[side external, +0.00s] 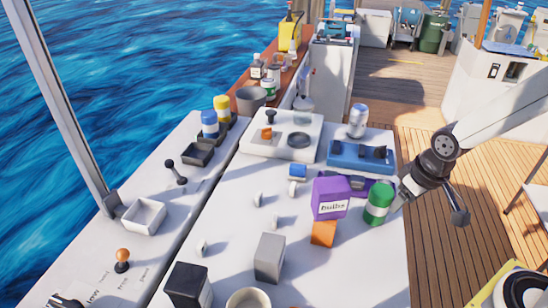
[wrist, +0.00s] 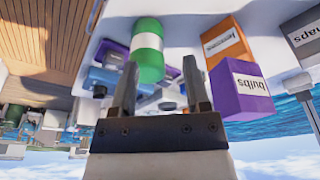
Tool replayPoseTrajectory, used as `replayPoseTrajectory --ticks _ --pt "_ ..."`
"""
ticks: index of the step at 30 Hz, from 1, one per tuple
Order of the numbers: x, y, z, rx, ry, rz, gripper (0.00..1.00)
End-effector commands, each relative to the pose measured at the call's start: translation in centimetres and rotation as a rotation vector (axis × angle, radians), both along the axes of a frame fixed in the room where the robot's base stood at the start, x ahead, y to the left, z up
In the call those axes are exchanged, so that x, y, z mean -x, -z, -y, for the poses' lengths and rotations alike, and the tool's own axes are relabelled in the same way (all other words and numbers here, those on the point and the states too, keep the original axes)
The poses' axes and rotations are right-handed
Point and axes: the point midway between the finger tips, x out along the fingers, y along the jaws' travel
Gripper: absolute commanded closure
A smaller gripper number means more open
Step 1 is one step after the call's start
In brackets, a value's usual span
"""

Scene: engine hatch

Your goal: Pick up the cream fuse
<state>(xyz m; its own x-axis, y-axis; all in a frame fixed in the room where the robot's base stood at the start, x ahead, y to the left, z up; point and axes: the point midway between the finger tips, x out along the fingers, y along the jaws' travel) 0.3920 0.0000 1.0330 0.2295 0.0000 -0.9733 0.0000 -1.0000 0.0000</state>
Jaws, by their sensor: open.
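Several small pale pieces stand on the white worktop in the side view. One is by the blue cylinder (side external: 297,171), and others are a pale piece (side external: 258,199), a second pale piece (side external: 276,222) and a third (side external: 202,246) farther left. I cannot tell which is the cream fuse. My gripper (side external: 402,190) is at the worktop's right edge, beside the green-and-white can (side external: 378,203). In the wrist view my gripper (wrist: 160,85) has its two fingers apart, with nothing clearly held between them. The can (wrist: 148,50) shows beyond the fingers there.
A purple "bulbs" box (side external: 330,198) and an orange box (side external: 323,233) stand left of the can. A grey box (side external: 269,257) and a black box (side external: 188,285) are nearer the front. A blue tray (side external: 360,157) lies behind. Bare worktop (side external: 235,225) shows around the pale pieces.

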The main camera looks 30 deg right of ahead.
Motion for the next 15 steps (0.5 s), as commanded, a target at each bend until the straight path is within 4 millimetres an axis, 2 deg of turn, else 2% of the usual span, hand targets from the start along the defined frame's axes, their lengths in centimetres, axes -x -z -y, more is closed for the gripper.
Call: replayPoseTrajectory --ticks 8,15 --pt "0.0 -0.2 0.0 0.000 0.000 0.001 0.40" --pt "-0.1 -1.6 0.0 0.000 0.000 0.006 0.40"
